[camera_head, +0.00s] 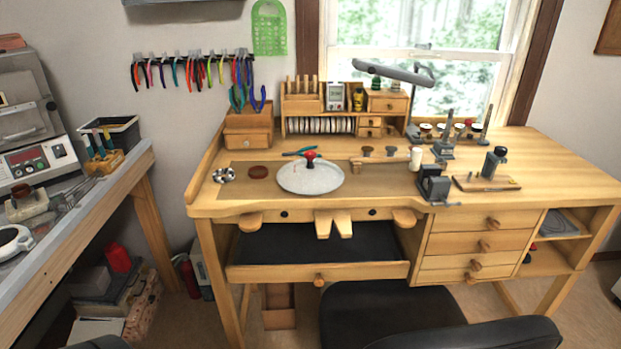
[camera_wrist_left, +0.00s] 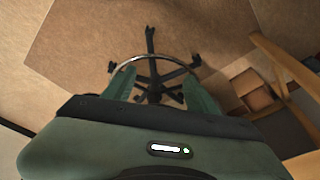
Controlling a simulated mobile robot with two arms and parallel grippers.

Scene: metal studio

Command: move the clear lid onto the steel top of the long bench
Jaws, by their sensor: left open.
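The clear lid (camera_head: 311,181) is a round glass disc with a red knob. It lies on the wooden workbench (camera_head: 370,192), left of the middle of its top. The long bench runs along the left side of the head view, and its steel top (camera_head: 30,252) shows a bare strip near the front edge. My left gripper (camera_wrist_left: 160,88) shows only in the left wrist view, open and empty, pointing down over the floor and a wheeled chair base. My right gripper is in neither view.
A black chair (camera_head: 385,315) stands before the workbench. A pulled-out drawer (camera_head: 318,272) juts out below its top. The long bench holds a machine (camera_head: 30,160), a black bin (camera_head: 112,132) and tools.

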